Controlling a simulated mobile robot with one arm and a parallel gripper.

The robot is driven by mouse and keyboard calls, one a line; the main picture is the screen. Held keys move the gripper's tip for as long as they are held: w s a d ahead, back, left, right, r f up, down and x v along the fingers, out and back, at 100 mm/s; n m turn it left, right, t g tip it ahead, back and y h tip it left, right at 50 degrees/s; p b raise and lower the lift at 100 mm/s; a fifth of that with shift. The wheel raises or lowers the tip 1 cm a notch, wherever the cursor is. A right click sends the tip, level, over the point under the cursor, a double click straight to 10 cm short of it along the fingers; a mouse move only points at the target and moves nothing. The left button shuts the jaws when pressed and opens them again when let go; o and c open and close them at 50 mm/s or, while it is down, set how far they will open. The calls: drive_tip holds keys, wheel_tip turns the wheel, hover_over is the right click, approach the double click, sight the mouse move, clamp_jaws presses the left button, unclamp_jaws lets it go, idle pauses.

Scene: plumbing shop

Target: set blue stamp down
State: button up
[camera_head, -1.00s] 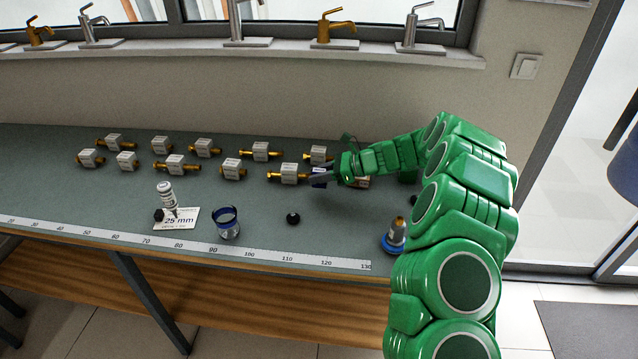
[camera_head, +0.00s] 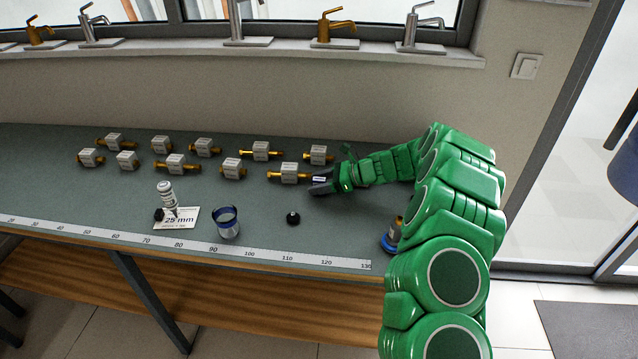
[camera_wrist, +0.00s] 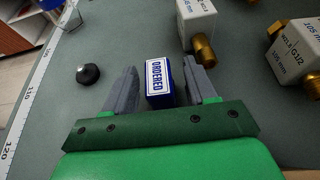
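The blue stamp (camera_wrist: 160,82), a small block with a white label reading "ORDERED", stands between the two fingers of my gripper (camera_wrist: 162,88) in the wrist view. A narrow gap shows on each side of it, so the fingers are open around it without visible contact. It appears to rest on the grey-green bench top; its underside is hidden. In the head view the stamp (camera_head: 320,179) is a small blue and white patch at my gripper (camera_head: 322,183), right of the nearest brass fitting.
Brass fittings with white tags (camera_head: 289,172) stand in rows to the left and behind. A blue-based item (camera_head: 390,241) is partly behind my arm.

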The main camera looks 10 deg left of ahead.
drive_tip(key=shift+r, duration=0.1)
drive_tip(key=shift+d+r, duration=0.15)
drive_tip(key=shift+d, duration=0.15)
drive_tip(key=v, duration=1.1)
drive_tip(key=shift+d, duration=0.2)
drive_tip(key=s+a+r+n+g+h, duration=0.2)
drive_tip(key=s+r+n, duration=0.3)
drive_tip(key=s+r, duration=0.5)
drive_tip(key=s+a+r+n+g+h, duration=0.1)
drive_tip(key=s+a+r+n+h, duration=0.3)
drive_tip(key=s, duration=1)
drive_tip(key=s+d+n+h, duration=0.2)
drive_tip(key=s+d, duration=0.4)
drive_tip(key=s, duration=0.4)
drive_tip(key=s+d+n+h, duration=0.3)
drive_tip(key=s+d, duration=0.4)
drive_tip(key=s, duration=0.3)
drive_tip(key=s+d+n+t+h, duration=0.1)
drive_tip(key=s+d+n+h, duration=0.1)
drive_tip(key=s+d+n, duration=0.2)
drive_tip(key=s+d, duration=0.3)
drive_tip(key=s, duration=0.3)
drive_tip(key=shift+r, duration=0.15)
